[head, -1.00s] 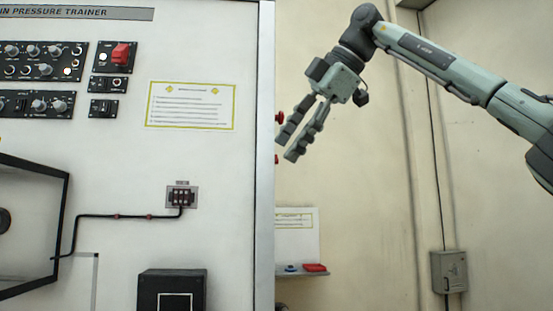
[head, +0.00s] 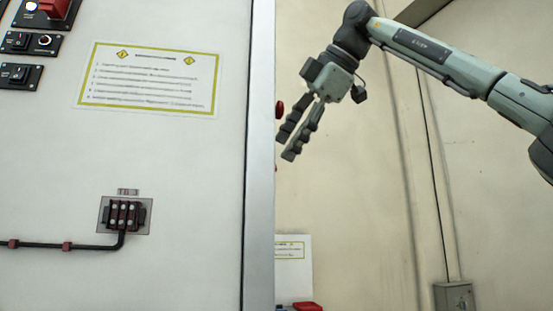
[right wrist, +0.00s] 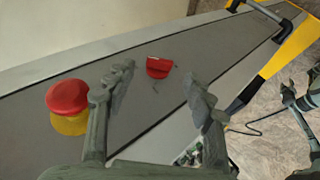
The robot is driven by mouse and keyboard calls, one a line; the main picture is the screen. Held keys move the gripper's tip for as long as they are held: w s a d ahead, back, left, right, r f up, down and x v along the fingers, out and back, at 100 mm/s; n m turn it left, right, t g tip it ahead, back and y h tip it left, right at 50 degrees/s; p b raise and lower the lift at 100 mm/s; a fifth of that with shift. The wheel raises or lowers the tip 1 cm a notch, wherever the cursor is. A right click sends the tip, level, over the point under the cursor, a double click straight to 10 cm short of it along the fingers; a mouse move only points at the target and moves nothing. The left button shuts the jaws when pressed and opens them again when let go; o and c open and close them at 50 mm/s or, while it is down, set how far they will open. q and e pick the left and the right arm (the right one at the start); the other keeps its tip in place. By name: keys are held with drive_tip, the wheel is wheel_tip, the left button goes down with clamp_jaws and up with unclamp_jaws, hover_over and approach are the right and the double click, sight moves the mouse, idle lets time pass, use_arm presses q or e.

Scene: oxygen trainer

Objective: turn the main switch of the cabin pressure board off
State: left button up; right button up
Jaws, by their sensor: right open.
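The white board (head: 180,165) fills the left of the head view. A red switch cover (head: 50,8) is cut by the top edge. A red knob (head: 279,109) sticks out at the board's right side. In the right wrist view, a grey panel (right wrist: 120,100) carries a red button on a yellow base (right wrist: 68,105) and a small red handle (right wrist: 158,68). I cannot tell which is the main switch. My right gripper (head: 285,146) is open and empty, right of the board's edge. In the wrist view its fingers (right wrist: 160,85) frame the red handle, apparently without touching.
A terminal block (head: 123,215) with a cable and a printed notice (head: 148,80) are on the board. A grey box (head: 454,297) is on the back wall. A yellow and black frame (right wrist: 285,55) runs along the panel's right. Wall space around the right gripper is clear.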

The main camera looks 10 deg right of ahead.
drive_tip(key=shift+x, duration=2.25)
drive_tip(key=shift+r, duration=0.1)
drive_tip(key=shift+c, duration=0.5)
drive_tip(key=c, duration=1)
